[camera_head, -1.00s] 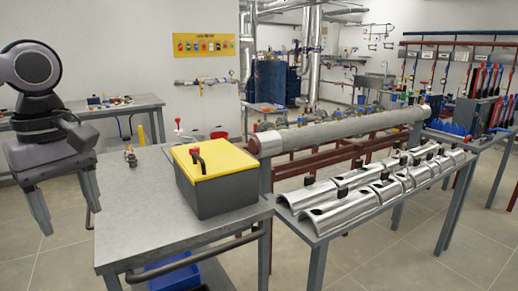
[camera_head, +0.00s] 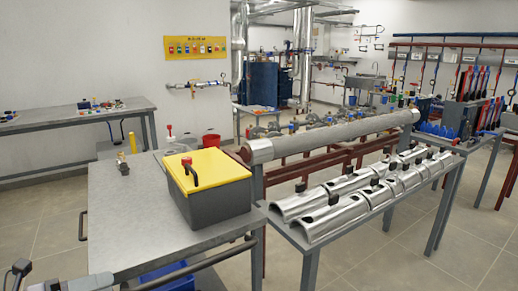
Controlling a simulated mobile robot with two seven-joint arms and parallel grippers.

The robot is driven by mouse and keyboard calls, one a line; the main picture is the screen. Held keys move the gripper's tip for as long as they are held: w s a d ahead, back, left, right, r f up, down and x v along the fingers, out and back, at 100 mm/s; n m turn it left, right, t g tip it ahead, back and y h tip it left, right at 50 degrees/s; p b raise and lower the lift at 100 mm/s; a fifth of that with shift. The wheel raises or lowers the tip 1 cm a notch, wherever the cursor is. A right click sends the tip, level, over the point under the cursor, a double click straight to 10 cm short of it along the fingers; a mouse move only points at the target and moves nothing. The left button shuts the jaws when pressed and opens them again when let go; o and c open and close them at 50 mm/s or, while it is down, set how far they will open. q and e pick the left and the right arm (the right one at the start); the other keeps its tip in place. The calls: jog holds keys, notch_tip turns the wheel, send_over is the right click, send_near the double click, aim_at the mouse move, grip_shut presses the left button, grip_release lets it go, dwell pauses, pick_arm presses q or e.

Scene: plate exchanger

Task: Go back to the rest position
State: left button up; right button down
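Neither of my grippers is in view. A grey metal cart (camera_head: 130,219) stands in front of me. A dark grey box with a yellow lid (camera_head: 208,171) and a dark handle sits on its right side. The lid is shut. A small brass-coloured fitting (camera_head: 122,165) lies at the cart's back left.
A table with several half-round metal shells (camera_head: 335,218) is at right, with a long grey insulated pipe (camera_head: 330,135) behind it. A workbench (camera_head: 80,115) stands at back left. Open floor (camera_head: 40,225) lies left of the cart. Small dark parts at the bottom left edge are unclear.

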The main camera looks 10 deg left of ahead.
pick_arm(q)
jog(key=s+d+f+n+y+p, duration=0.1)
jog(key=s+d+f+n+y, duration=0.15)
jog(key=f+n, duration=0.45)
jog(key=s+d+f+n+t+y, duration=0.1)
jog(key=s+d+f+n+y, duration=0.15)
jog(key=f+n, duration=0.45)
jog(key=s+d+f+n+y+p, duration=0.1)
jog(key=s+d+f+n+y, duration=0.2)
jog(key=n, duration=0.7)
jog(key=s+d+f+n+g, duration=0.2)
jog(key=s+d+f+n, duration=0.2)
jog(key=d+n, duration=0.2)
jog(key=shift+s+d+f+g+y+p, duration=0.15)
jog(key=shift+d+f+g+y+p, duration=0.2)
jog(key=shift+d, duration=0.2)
